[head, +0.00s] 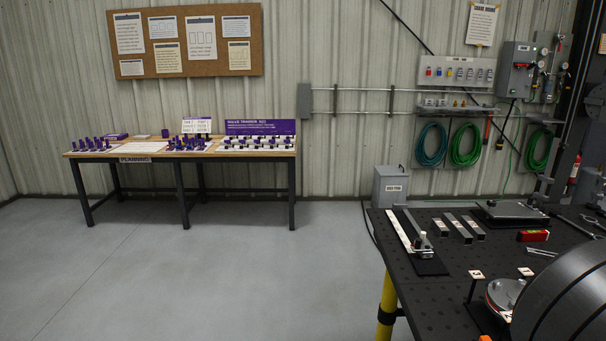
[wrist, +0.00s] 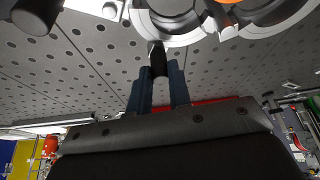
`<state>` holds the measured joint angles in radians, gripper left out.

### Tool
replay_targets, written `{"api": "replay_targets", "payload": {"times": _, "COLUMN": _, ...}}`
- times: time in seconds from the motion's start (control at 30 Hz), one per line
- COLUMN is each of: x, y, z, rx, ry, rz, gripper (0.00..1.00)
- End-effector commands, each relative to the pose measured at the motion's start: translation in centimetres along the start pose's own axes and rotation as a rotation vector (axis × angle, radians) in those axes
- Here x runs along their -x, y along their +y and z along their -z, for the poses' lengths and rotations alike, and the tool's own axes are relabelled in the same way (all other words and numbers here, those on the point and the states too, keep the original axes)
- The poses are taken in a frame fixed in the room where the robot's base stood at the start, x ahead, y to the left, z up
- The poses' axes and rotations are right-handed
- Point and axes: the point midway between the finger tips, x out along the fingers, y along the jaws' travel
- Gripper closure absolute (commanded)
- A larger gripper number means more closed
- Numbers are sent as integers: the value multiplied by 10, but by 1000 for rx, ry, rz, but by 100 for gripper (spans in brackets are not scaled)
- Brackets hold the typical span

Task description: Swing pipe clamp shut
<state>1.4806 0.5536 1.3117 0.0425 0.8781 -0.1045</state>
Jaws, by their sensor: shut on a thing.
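In the wrist view, my gripper (wrist: 159,80) has its two blue-grey fingers closed around a dark, rod-like handle (wrist: 158,58). The handle's far end meets a pale curved rim (wrist: 155,33) of round metal parts at the top of the picture. These look like the pipe clamp, but its arms and any gap are cut off by the frame. In the head view, a round metal piece (head: 505,292) sits low at the right, near small numbered tags. A large grey curved body partly covers it. My gripper is not clearly seen in the head view.
The black perforated bench (head: 445,295) carries metal bars (head: 458,228), a flat plate (head: 510,210) and a red level (head: 533,236). A wooden table (head: 150,151) with purple items stands at the back left. The floor between is clear.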

Motion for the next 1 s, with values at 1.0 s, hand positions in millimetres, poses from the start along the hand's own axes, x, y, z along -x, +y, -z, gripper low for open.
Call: {"api": "replay_targets", "payload": {"times": 1.0, "x": 11, "y": 0, "z": -24, "rx": 0, "ry": 0, "rz": 0, "gripper": 95}}
